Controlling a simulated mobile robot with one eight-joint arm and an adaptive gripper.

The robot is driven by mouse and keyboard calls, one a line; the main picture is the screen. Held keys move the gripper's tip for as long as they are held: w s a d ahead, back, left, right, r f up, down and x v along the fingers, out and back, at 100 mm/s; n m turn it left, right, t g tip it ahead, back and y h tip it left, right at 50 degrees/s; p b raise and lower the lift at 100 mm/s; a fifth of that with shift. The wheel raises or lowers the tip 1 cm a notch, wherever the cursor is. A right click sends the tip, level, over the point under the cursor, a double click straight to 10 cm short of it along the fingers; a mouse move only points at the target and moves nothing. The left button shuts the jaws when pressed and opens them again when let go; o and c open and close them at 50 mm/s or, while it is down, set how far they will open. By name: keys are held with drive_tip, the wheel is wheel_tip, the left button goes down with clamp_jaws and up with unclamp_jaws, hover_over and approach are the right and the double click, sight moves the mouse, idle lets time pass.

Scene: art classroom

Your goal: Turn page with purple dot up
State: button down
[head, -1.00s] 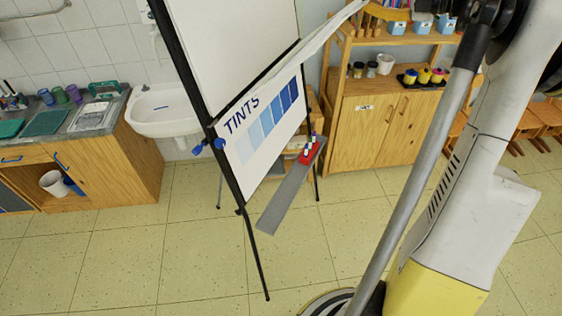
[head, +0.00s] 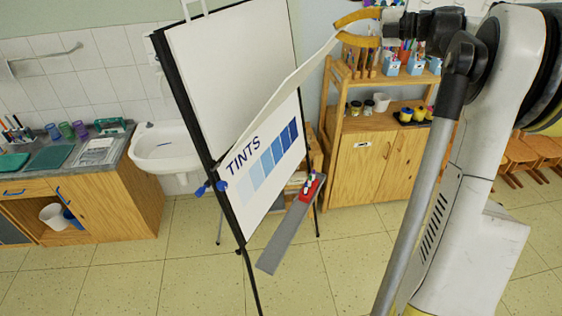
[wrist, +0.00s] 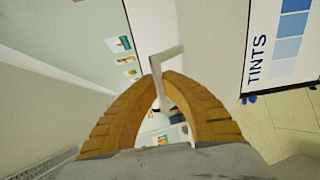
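A flip chart (head: 205,125) stands on a black easel at the left centre of the head view. Its white top page (head: 235,70) is lifted at the lower edge, and its corner stretches right to my gripper (head: 339,30). The sheet beneath, headed TINTS (head: 262,165), shows blue swatches; it also shows in the wrist view (wrist: 288,40). In the wrist view, my gripper's (wrist: 163,76) two orange fingers meet at the tips on the page's thin white edge (wrist: 168,62). No purple dot is visible.
A wooden shelf cabinet (head: 365,165) stands behind on the right. A sink (head: 168,148) and counter (head: 105,178) are on the left. The tiled floor in front is clear.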

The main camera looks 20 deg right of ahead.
drive_tip(key=shift+r, duration=0.15)
drive_tip(key=w+a+r+p, duration=0.3)
drive_tip(key=w+a+r, duration=0.1)
drive_tip(key=w+a, duration=0.1)
drive_tip(key=shift+w+r, duration=0.25)
drive_tip(key=shift+w, duration=0.5)
drive_tip(key=shift+a, duration=0.1)
idle(0.3)
drive_tip(key=w+a+r+p, duration=0.2)
drive_tip(key=w+a, duration=0.3)
drive_tip(key=w, duration=0.2)
drive_tip(key=shift+a+r+p, duration=0.35)
drive_tip(key=shift+p, duration=0.05)
idle(0.4)
drive_tip(key=r+p+x, duration=0.1)
drive_tip(key=p+x, duration=0.1)
drive_tip(key=x, duration=0.7)
drive_tip(key=shift+w+a+r, duration=0.15)
drive_tip(key=shift+w+r, duration=0.15)
drive_tip(key=shift+r, duration=0.4)
